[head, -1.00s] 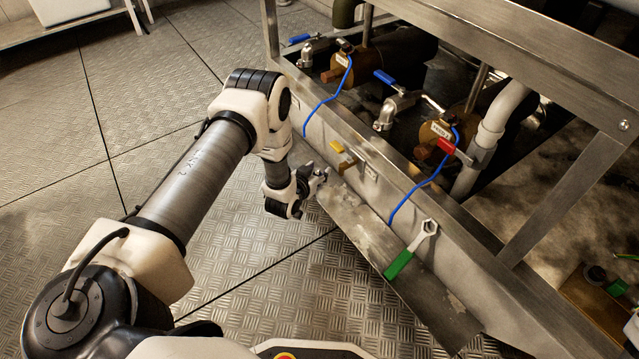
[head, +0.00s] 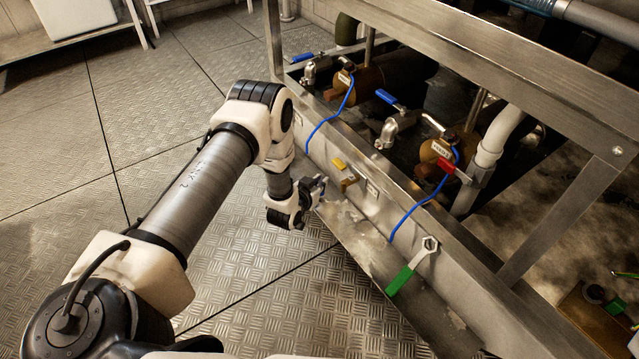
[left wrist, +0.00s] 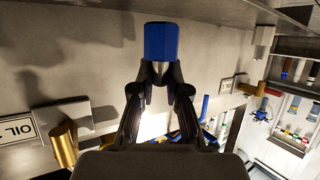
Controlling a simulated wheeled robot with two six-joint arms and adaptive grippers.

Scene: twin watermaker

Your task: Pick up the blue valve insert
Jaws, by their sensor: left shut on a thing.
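The blue valve insert (left wrist: 161,41) is a short blue cylinder at the top middle of the left wrist view. My left gripper (left wrist: 161,75) is shut on it, with the blue part standing out beyond the fingertips. In the head view my left gripper (head: 314,193) is beside the front face of the metal frame, left of the yellow-handled valve. The insert is too small there to make out clearly. My right gripper is not in view.
The metal frame (head: 455,245) holds a yellow-handled valve (head: 345,170), blue cables and a green-handled wrench (head: 413,267). Brass housings with blue and red levers (head: 448,165) sit behind its rail. Open plated floor (head: 120,260) lies to the left.

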